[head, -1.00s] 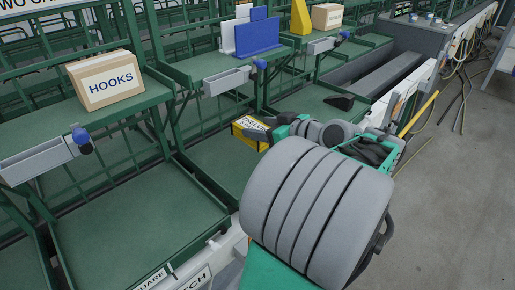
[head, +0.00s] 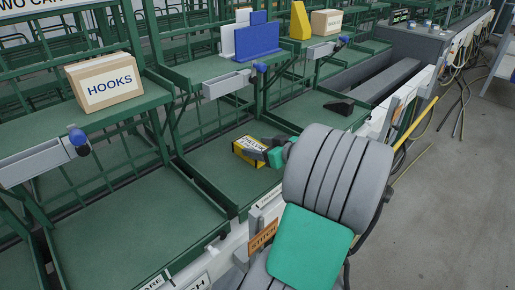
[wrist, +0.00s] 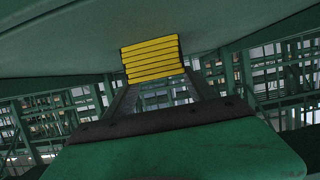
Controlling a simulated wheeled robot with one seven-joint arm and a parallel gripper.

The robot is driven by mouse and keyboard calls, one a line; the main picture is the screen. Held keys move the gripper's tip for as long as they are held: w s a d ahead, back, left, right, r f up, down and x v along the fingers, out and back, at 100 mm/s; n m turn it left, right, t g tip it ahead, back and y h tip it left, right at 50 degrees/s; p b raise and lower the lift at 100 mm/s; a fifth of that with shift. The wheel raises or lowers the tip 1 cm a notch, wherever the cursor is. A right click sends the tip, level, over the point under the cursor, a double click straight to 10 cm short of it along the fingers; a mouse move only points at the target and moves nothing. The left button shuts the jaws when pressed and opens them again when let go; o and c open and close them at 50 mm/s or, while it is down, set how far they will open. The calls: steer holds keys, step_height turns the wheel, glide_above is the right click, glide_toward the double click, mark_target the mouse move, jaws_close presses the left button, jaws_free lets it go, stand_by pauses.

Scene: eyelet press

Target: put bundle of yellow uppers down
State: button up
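The bundle of yellow uppers (head: 249,152) shows in the head view at the middle green bench bay, with dark printing on its top. In the wrist view the bundle (wrist: 153,60) is a stack of several yellow layers at the far end of my fingers. My gripper (head: 262,152) is shut on the bundle, with its grey finger over the bundle's right side. The bundle lies low over the green bench surface (head: 215,165). I cannot tell whether it touches the surface. My arm hides part of the bench to the right.
A HOOKS box (head: 105,82) stands on the shelf at left. A blue bin divider (head: 257,40) and a grey tray (head: 228,82) are above the bay. A black wedge-shaped object (head: 339,107) lies on the bay to the right. The left bay surface (head: 130,225) is clear.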

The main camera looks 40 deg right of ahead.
steer(key=o, duration=0.4)
steer(key=shift+c, duration=0.2)
steer(key=shift+r, duration=0.25)
steer(key=p+v, duration=0.1)
steer(key=v, duration=1)
steer(key=shift+s+d, duration=0.1)
steer(key=shift+s, duration=0.4)
